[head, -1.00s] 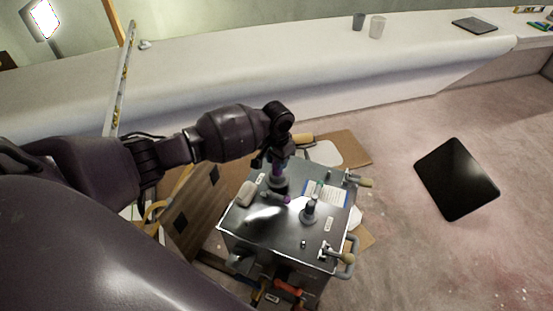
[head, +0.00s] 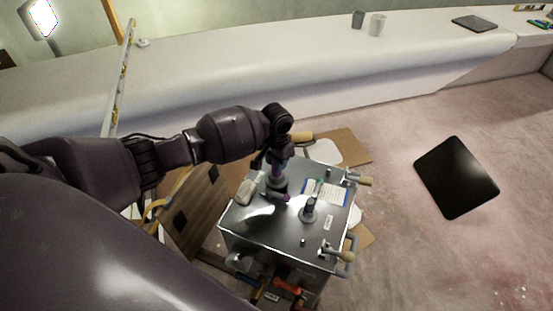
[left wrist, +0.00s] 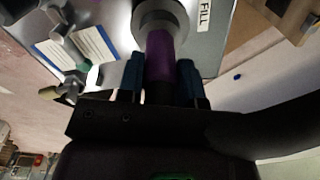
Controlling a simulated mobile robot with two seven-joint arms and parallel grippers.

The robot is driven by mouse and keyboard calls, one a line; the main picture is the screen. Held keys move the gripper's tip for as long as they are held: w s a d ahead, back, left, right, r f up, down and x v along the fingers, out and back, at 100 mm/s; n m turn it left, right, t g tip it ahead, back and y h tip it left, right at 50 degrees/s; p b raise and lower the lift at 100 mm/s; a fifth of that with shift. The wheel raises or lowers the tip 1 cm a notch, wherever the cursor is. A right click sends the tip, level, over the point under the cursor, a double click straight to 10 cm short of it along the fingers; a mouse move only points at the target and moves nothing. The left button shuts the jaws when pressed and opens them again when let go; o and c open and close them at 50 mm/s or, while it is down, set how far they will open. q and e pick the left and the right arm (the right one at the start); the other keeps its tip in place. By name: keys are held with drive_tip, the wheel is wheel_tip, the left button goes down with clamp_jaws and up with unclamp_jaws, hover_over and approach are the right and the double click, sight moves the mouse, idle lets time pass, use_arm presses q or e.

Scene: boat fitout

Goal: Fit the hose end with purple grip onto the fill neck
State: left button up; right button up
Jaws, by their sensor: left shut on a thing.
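My left gripper (head: 275,163) is shut on the purple grip of the hose end (left wrist: 160,55), with its blue fingers (left wrist: 160,78) either side of it in the left wrist view. The hose end has a wide grey collar (left wrist: 160,14) beyond the grip. In the head view the collar is over the back part of the metal tank top (head: 255,222). A FILL label (left wrist: 204,18) is right beside the collar. The fill neck is hidden under the collar; I cannot tell whether they touch. My right gripper is not in view.
Another grey neck (head: 309,208) stands on the tank top. Valves with wooden handles (head: 346,255) line the right edge. A wooden panel (head: 195,215) stands at left.

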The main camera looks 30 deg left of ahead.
use_arm(q)
drive_tip(key=shift+f, duration=0.15)
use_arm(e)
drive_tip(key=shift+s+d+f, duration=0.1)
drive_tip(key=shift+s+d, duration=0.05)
use_arm(q)
drive_tip(key=shift+f, duration=0.6)
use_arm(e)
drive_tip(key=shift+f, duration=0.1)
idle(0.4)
use_arm(q)
drive_tip(key=o, duration=1.6)
drive_tip(key=shift+r, duration=0.15)
drive_tip(key=shift+r+p, duration=1.1)
drive_tip(key=shift+r, duration=0.7)
drive_tip(key=shift+r+p, duration=1.6)
drive_tip(key=shift+r, duration=0.8)
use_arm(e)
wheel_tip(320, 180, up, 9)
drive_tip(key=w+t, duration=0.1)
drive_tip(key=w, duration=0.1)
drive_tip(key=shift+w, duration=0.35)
